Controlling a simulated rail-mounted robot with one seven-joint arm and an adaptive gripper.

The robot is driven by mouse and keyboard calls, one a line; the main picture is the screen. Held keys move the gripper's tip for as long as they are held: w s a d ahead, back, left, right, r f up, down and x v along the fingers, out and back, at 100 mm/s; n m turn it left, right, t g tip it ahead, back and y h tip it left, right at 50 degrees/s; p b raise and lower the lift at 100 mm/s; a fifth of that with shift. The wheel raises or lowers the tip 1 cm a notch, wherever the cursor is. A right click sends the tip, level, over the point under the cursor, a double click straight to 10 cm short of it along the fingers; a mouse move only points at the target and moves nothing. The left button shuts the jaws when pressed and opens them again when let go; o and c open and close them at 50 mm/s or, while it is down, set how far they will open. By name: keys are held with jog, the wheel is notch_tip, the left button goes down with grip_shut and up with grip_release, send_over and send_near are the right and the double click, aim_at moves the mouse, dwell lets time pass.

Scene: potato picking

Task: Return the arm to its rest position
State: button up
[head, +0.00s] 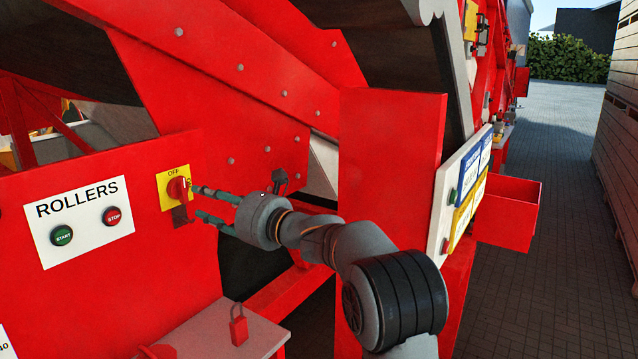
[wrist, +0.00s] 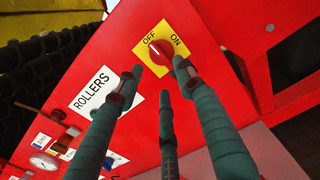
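My gripper (head: 198,201) is in front of the red ROLLERS panel (head: 165,265), with its fingers reaching left toward a yellow switch plate (head: 166,196) with a red rotary knob (head: 178,188). In the wrist view my gripper (wrist: 155,85) has three spread green-grey fingers with nothing between them. The knob (wrist: 160,53) shows beyond the fingertips, and its white mark appears to point toward OFF. Whether a fingertip touches the knob or plate is unclear. My arm stretches out from the lower right of the head view.
A white ROLLERS sign (head: 82,220) carries a green START and a red STOP button. A red padlock (head: 238,326) is on a ledge below. A red post (head: 388,170) stands close behind my arm, with a sign board (head: 440,205) beside it. Open paving (head: 560,240) lies right.

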aim_at(184, 191)
jog(key=x, duration=0.8)
jog(key=shift+w+a, duration=0.1)
jog(key=shift+a, duration=0.05)
jog(key=shift+r+m+p, duration=0.25)
jog(key=shift+m+p, duration=0.35)
jog(key=shift+p, duration=0.35)
jog(key=shift+m+p, duration=0.5)
jog(key=shift+m, duration=0.3)
jog(key=shift+f+m, duration=0.2)
jog(key=shift+m, duration=0.1)
